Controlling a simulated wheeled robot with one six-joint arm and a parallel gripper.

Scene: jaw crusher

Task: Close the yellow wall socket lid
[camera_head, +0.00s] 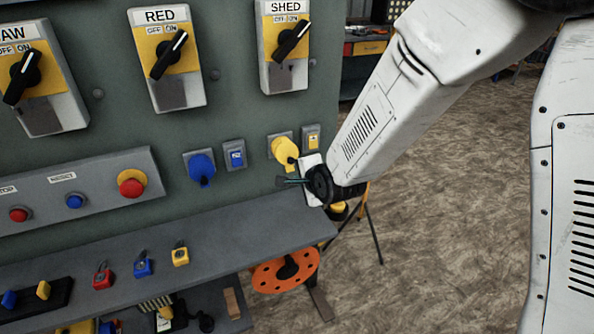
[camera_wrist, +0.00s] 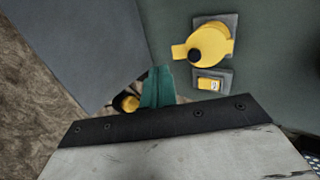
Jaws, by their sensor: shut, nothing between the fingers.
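The yellow wall socket (camera_head: 284,147) is on the grey-green panel, near its right edge, in the head view. Its round yellow lid shows in the wrist view (camera_wrist: 212,42), with a dark round spot at its lower left; I cannot tell how far open the lid stands. My gripper (camera_head: 284,181) is just below the socket in the head view, its thin teal fingers shut and empty. In the wrist view the fingers (camera_wrist: 158,84) point up the picture, to the lower left of the socket and apart from it.
A small yellow switch (camera_head: 312,138) is beside the socket. A blue socket (camera_head: 201,167) and blue switch (camera_head: 235,155) are to the left. A grey shelf (camera_head: 230,232) juts out below, holding padlocks. An orange reel (camera_head: 284,274) is under it.

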